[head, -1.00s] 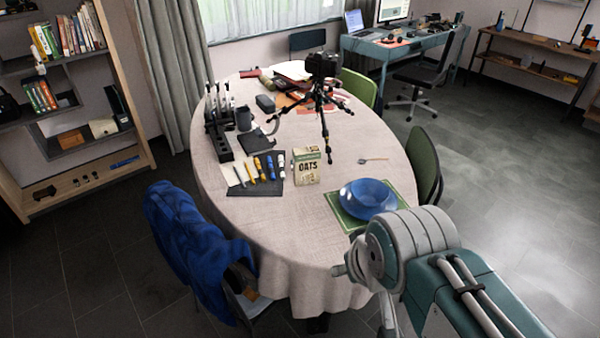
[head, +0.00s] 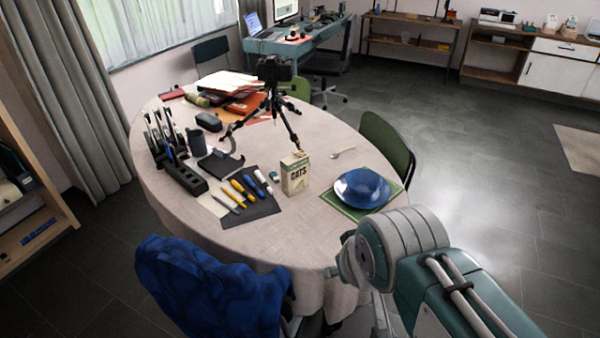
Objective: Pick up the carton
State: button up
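The carton (head: 295,175) is a small cream and green box with the word OATS on its front. It stands upright on the round table (head: 240,245), which has a pale cloth. It is between a dark mat with pens and a blue bowl. Nothing is touching it from my side. My arm shows at the lower right, in front of the table's near right edge and apart from the carton. I cannot make out my gripper's fingers in this view.
A tripod with a camera (head: 274,70) stands just behind the carton. The blue bowl (head: 361,188) is to its right, the pens (head: 241,190) to its left. A chair with a blue jacket (head: 205,290) is at the near left, a green chair (head: 388,145) at the right. Floor at right is clear.

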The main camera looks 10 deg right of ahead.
aim_at(294, 168)
jog(key=j+z, duration=0.35)
jog(key=j, duration=0.4)
jog(key=j+z, duration=0.35)
jog(key=j, duration=0.4)
jog(key=k+j+z, duration=0.15)
jog(key=j+z, duration=0.2)
jog(key=j, duration=0.35)
jog(key=i+j+z, duration=0.15)
jog(key=j, duration=0.25)
jog(key=j+z, duration=0.15)
jog(key=j, duration=0.2)
jog(key=i+j+z, duration=0.15)
jog(key=j, duration=0.3)
jog(key=i+j+z, duration=0.1)
jog(key=j+z, duration=0.7)
jog(key=z, duration=0.15)
jog(key=j+z, duration=0.45)
jog(key=k+j+z, duration=0.1)
jog(key=j+z, duration=0.35)
jog(key=l, duration=0.1)
